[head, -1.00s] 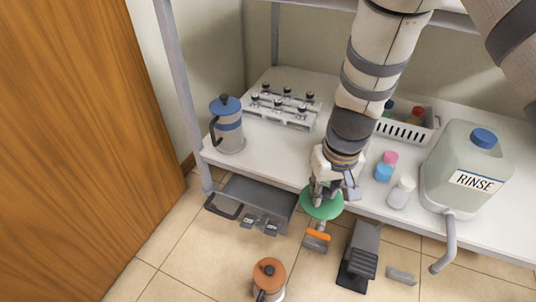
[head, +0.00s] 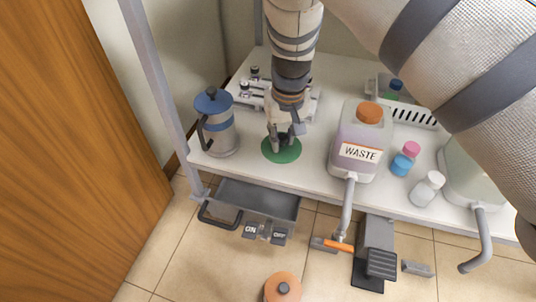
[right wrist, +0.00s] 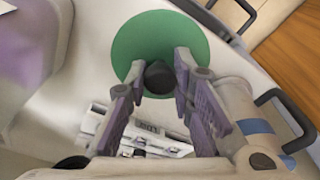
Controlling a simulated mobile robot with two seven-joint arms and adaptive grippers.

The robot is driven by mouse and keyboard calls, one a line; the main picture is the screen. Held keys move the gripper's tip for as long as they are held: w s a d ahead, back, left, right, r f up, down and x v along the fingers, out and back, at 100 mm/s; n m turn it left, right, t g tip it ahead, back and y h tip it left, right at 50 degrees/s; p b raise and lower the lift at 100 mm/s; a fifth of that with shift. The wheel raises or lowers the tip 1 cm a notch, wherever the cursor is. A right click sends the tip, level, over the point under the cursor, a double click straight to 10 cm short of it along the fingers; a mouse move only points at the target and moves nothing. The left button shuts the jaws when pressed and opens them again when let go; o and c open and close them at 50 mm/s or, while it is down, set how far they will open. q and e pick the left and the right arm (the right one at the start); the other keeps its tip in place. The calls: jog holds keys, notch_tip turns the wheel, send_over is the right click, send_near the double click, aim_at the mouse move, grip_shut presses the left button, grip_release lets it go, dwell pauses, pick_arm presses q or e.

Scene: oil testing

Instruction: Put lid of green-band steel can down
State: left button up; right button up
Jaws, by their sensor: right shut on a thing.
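The round green lid (head: 282,155) with a dark knob is over the white bench top, between the blue-lidded can and the waste jug. My right gripper (head: 286,136) is above it, shut on its knob. In the right wrist view the green lid (right wrist: 145,35) looks flat and level, and its dark knob (right wrist: 160,77) sits between the fingertips (right wrist: 162,80). I cannot tell whether the lid touches the bench. The green-band steel can is not recognisable in either view. My left gripper is not in view.
A steel can with blue lid (head: 222,130) stands left; a WASTE jug (head: 357,137) with spout stands right. Behind is a rack of vials (head: 256,98). An orange-lidded can (head: 284,288) is below the bench edge.

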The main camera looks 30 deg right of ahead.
aim_at(270, 150)
jog(key=w+f, duration=0.1)
jog(key=w+f+b, duration=0.1)
jog(key=f, duration=0.1)
jog(key=w+f+b, duration=0.1)
jog(key=f, duration=0.1)
jog(key=shift+w+a, duration=0.25)
jog(key=shift+a, duration=0.05)
jog(key=f, duration=0.1)
jog(key=f+b, duration=0.1)
jog(key=f, duration=0.1)
jog(key=shift+w+a+f+b, duration=0.1)
jog(key=shift+w+f+b, duration=0.25)
jog(key=shift+f, duration=0.05)
jog(key=shift+r, duration=0.2)
grip_shut()
jog(key=o, duration=1)
grip_release()
jog(key=shift+f, duration=0.15)
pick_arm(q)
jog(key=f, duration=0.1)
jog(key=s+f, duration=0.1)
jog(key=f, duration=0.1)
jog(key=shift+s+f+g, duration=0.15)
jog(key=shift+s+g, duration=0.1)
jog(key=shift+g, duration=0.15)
